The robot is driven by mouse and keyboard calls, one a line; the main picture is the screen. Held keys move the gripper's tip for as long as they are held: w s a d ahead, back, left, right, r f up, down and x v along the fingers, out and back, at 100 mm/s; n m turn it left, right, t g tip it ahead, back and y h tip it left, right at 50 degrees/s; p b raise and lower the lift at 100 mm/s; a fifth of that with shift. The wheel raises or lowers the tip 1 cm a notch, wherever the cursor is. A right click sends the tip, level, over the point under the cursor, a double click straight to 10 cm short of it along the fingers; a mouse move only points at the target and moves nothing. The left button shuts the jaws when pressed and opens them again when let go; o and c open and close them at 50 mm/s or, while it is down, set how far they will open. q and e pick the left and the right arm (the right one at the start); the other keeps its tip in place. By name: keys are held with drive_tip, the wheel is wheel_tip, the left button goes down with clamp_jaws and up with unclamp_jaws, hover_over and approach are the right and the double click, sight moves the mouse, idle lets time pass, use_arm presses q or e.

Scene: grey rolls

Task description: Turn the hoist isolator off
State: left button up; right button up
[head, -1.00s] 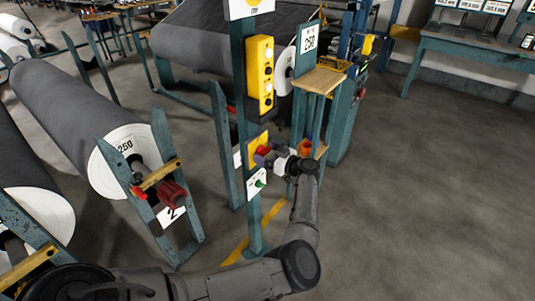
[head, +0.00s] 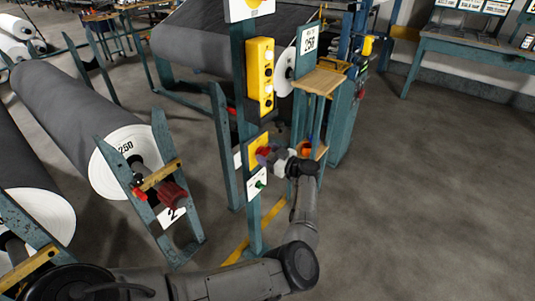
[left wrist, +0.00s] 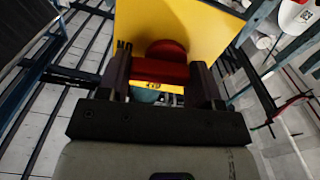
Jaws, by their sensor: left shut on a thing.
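The hoist isolator is a yellow plate (head: 253,144) with a red handle (head: 262,153) on a teal post. My left gripper (head: 267,155) is at the plate, its fingers on the handle. In the left wrist view the red handle (left wrist: 160,72) lies crosswise between the two dark fingers of my left gripper (left wrist: 162,78), which is shut on it. The yellow plate (left wrist: 205,30) fills the area behind. Part of a dark lettered mark shows below the handle, too small to read. My right gripper is not in view.
A yellow push-button box (head: 260,75) is above the isolator on the post. A white plate with a green knob (head: 257,183) is just below it. A wooden-topped stand (head: 318,82) is close to the right. Grey rolls (head: 75,110) lie left. Floor at right is clear.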

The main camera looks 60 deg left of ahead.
use_arm(q)
drive_tip(key=n, duration=0.3)
drive_tip(key=shift+r+n+p, duration=0.1)
drive_tip(key=shift+n+p, duration=0.2)
drive_tip(key=n, duration=0.4)
drive_tip(key=shift+s+n, duration=0.1)
drive_tip(key=shift+n, duration=0.2)
drive_tip(key=n+b, duration=0.2)
drive_tip(key=n, duration=0.3)
drive_tip(key=shift+s+d, duration=0.1)
drive_tip(key=n+b, duration=0.1)
drive_tip(key=n, duration=0.1)
drive_tip(key=shift+r+n, duration=0.1)
drive_tip(key=shift+n, duration=0.5)
drive_tip(key=o, duration=0.9)
